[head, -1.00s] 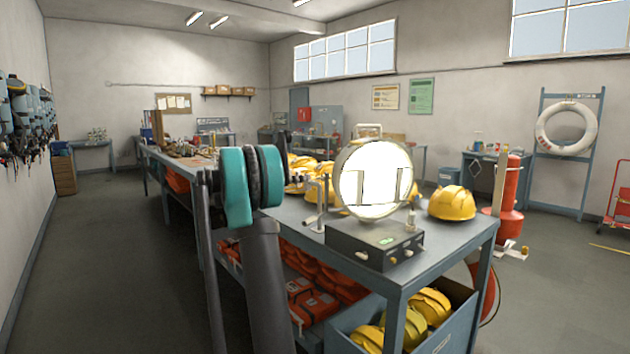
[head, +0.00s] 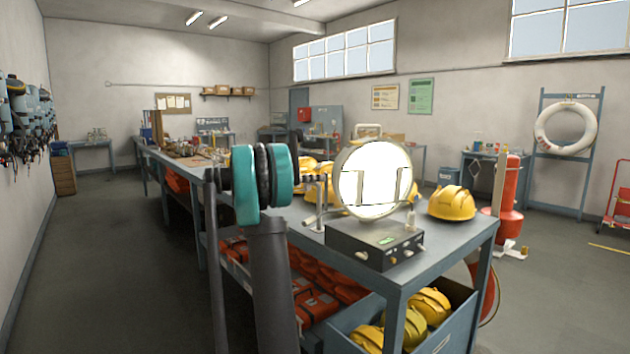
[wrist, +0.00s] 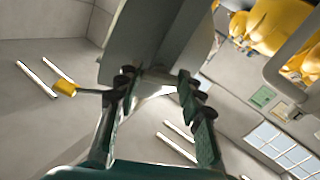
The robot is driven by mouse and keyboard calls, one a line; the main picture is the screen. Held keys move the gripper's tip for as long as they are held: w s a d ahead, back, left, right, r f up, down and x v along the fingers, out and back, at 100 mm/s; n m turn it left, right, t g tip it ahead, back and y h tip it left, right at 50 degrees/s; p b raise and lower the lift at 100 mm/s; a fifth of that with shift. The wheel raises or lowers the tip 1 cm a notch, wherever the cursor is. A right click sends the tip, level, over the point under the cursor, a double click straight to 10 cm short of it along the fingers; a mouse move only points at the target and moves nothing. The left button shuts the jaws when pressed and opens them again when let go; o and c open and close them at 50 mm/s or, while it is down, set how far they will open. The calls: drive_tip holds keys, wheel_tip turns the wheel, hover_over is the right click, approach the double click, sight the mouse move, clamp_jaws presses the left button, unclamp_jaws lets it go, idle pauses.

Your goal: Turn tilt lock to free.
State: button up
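A round lamp (head: 376,182) with a bright white face stands on a dark control box (head: 374,243) at the near end of the workbench. In the wrist view a thin lever with a yellow tip (wrist: 65,87) sticks out to the left. Its inner end meets the left finger's outline; I cannot tell whether they touch. My gripper (wrist: 158,84) is open, its two dark fingers apart. A grey housing (wrist: 158,40) fills the space ahead of and between the fingertips. In the head view my teal-jointed arm stands left of the lamp, and the fingers cannot be made out.
The bench (head: 462,236) carries yellow helmets, one (head: 452,203) close to the lamp's right. Orange bags lie on its lower shelf. A crate (head: 455,335) of helmets sits below. A red cylinder (head: 512,195) stands to the right. The floor at left is clear.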

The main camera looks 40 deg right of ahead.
drive_tip(key=c, duration=0.4)
drive_tip(key=shift+c, duration=0.2)
drive_tip(key=shift+n, duration=7.4)
drive_tip(key=o, duration=1.2)
drive_tip(key=shift+c, duration=0.2)
